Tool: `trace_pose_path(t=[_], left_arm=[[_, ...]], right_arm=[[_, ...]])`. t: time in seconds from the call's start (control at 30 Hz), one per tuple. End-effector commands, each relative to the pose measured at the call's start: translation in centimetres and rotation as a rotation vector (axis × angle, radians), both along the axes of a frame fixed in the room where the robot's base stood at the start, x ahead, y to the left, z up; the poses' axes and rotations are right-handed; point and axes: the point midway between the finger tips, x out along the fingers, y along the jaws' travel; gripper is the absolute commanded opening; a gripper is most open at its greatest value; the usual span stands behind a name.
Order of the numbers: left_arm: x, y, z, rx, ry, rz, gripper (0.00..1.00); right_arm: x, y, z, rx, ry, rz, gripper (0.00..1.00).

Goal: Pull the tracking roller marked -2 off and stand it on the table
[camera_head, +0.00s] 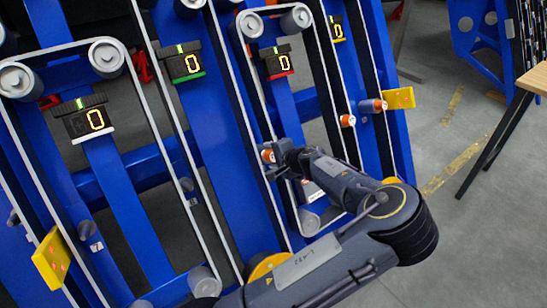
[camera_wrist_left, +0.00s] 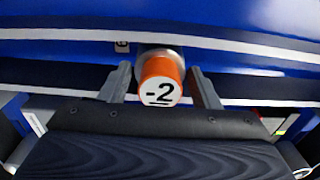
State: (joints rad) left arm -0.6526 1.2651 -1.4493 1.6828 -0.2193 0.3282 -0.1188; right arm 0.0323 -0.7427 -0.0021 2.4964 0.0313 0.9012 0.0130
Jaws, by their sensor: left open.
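The tracking roller marked -2 (camera_wrist_left: 160,85) has an orange body and a white end face. It is on a metal mount on the blue chassis, between a white belt and the frame. In the head view its orange and white end (camera_head: 267,156) shows at the gripper's tip, the marking too small to read. My left gripper (camera_head: 277,157) is open at the roller. In the left wrist view its two fingers (camera_wrist_left: 162,88) stand on either side of the roller, with small gaps visible. The table (camera_head: 535,80) shows only its corner at the right edge.
Other orange and white rollers (camera_head: 347,120) sit on the chassis to the right. Several displays (camera_head: 187,64) read 0. Yellow plates (camera_head: 399,98) and belts stand out from the blue frame. Grey floor (camera_head: 445,130) lies between chassis and table.

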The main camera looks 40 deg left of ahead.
Motion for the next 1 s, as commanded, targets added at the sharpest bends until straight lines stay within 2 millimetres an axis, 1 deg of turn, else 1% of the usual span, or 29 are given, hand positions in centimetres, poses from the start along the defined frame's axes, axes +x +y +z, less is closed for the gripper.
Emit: trace_pose_path(t=[0.03, 0.07, 0.3, 0.33, 0.47, 1.0], left_arm=[[0.0, 0.0, 0.0, 0.000, 0.000, 0.000, 0.56], [0.0, 0.0, 0.0, 0.000, 0.000, 0.000, 0.54], [0.0, 0.0, 0.0, 0.000, 0.000, 0.000, 0.22], [0.0, 0.0, 0.0, 0.000, 0.000, 0.000, 0.19], [0.0, -0.1, 0.2, 0.001, -0.001, -0.001, 0.19], [-0.5, -1.9, 1.3, 0.001, 0.000, -0.002, 0.19]], right_arm=[[0.0, 0.0, 0.0, 0.000, 0.000, 0.000, 0.36], [0.0, 0.0, 0.0, 0.000, 0.000, 0.000, 0.36], [0.0, 0.0, 0.0, 0.000, 0.000, 0.000, 0.36], [0.0, 0.0, 0.0, 0.000, 0.000, 0.000, 0.36], [0.0, 0.0, 0.1, 0.000, 0.000, 0.000, 0.36], [0.0, 0.0, 1.1, 0.000, 0.000, 0.000, 0.36]])
